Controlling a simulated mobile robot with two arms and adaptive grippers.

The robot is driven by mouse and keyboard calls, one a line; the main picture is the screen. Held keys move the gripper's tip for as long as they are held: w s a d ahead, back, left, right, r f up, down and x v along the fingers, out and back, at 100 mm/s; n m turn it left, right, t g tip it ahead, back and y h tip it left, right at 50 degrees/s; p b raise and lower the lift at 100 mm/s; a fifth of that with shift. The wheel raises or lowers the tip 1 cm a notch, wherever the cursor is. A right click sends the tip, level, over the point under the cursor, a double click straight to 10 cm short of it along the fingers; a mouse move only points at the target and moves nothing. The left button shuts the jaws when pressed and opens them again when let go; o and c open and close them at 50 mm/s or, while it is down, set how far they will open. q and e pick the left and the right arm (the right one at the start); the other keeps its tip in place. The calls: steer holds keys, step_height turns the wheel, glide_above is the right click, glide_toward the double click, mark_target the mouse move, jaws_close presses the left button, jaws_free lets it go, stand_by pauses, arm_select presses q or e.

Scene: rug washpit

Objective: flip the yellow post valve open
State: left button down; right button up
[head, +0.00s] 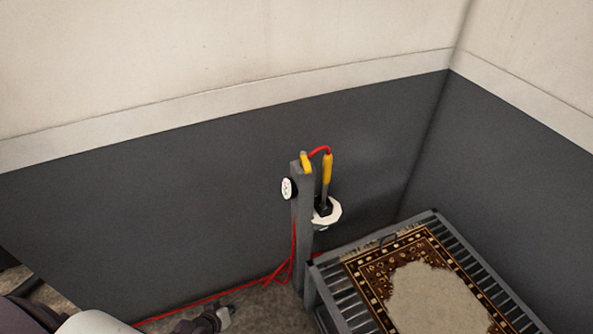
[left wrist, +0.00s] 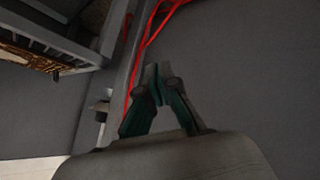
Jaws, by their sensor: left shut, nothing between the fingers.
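A grey post (head: 304,225) stands near the dark wall. A short yellow lever (head: 306,161) sits at its top and looks roughly upright; whether it is open or closed cannot be told. My left gripper (head: 224,316) is low near the floor, to the left of and below the post top, apart from the lever. In the left wrist view its fingers (left wrist: 157,88) are shut with nothing between them. The post (left wrist: 122,75) passes beside them there, and the lever does not show. My right gripper is not in view.
A white round dial (head: 287,188) is on the post's left side. A yellow-handled wand (head: 327,168) hangs in a white holder (head: 333,212) at right. A red hose (head: 200,302) runs along the floor. A slatted rack (head: 333,294) bears a patterned rug (head: 430,295).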

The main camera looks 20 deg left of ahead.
arm_select(q)
steer(key=w+r+n+t+h, duration=0.1)
steer(key=w+r+n+t, duration=0.1)
steer(key=w+r, duration=0.5)
steer(key=w+r+n+t+h, duration=0.1)
steer(key=w+r+n+t, duration=0.3)
steer(key=r, duration=0.6)
steer(key=n+t+h+b, duration=0.1)
steer(key=n+t+h, duration=0.1)
steer(key=n+h, duration=0.1)
glide_toward(305, 162)
steer(key=s+a, duration=0.5)
steer(key=s, duration=0.1)
steer(key=d+f+p+x, duration=0.1)
steer(key=d+x, duration=0.1)
steer(key=x, duration=1)
steer(key=shift+d, duration=0.35)
steer(key=shift+s+r+y, duration=0.1)
steer(key=shift+r+y, duration=0.05)
steer(key=shift+y, duration=0.25)
